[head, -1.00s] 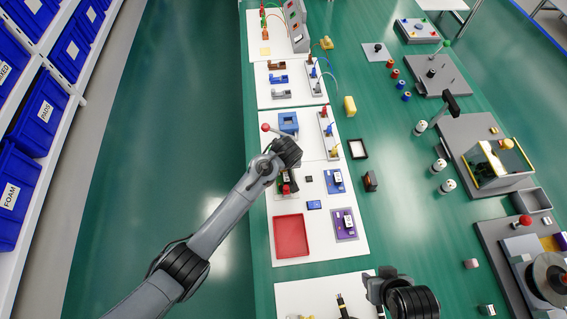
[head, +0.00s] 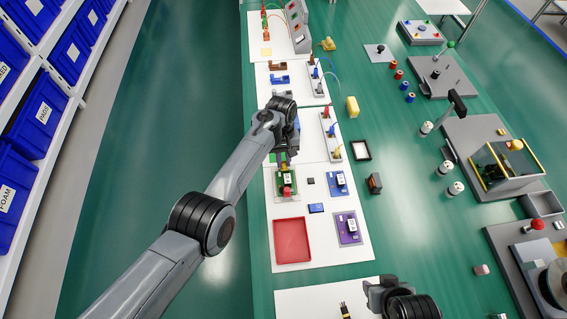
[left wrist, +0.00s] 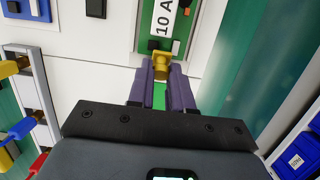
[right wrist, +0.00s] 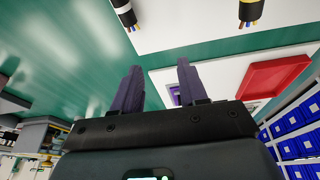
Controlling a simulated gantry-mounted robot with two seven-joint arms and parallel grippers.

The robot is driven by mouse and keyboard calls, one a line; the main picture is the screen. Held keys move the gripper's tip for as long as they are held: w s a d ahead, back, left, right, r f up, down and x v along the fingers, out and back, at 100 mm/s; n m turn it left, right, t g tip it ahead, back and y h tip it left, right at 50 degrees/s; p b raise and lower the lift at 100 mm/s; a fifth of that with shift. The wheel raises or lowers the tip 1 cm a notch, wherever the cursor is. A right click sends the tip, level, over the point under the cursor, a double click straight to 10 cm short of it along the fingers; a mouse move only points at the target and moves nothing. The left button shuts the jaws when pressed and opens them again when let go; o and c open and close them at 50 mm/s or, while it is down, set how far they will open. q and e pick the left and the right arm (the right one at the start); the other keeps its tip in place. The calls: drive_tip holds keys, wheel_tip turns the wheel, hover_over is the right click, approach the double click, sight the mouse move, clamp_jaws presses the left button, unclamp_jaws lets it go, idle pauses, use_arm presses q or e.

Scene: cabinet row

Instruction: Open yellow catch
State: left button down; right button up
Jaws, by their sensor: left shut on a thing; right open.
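The yellow catch (left wrist: 161,66) is at the edge of a green board (left wrist: 147,38) with a "10 A" label in the left wrist view. In the head view the green board (head: 279,184) lies on the white panel, with the catch (head: 284,162) at its far edge. My left gripper (left wrist: 160,84) has its purple fingers closed on the yellow catch; in the head view my arm partly covers this spot. My right gripper (right wrist: 159,70) is open and empty, low in the head view (head: 374,285).
A red tray (head: 274,242), a blue board (head: 338,191) and a purple board (head: 348,238) lie close by. A small blue block (head: 316,208) sits between them. A strip with coloured plugs (head: 330,142) stands to the far right of the green board.

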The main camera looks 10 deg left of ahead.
drive_tip(key=shift+f, duration=0.15)
use_arm(q)
drive_tip(key=c, duration=1)
unclamp_jaws()
drive_tip(key=p+v, duration=0.2)
drive_tip(key=v, duration=0.8)
drive_tip(key=shift+w+r, duration=0.2)
drive_tip(key=shift+r, duration=0.15)
use_arm(e)
wheel_tip(320, 180, up, 2)
drive_tip(key=shift+r, duration=0.1)
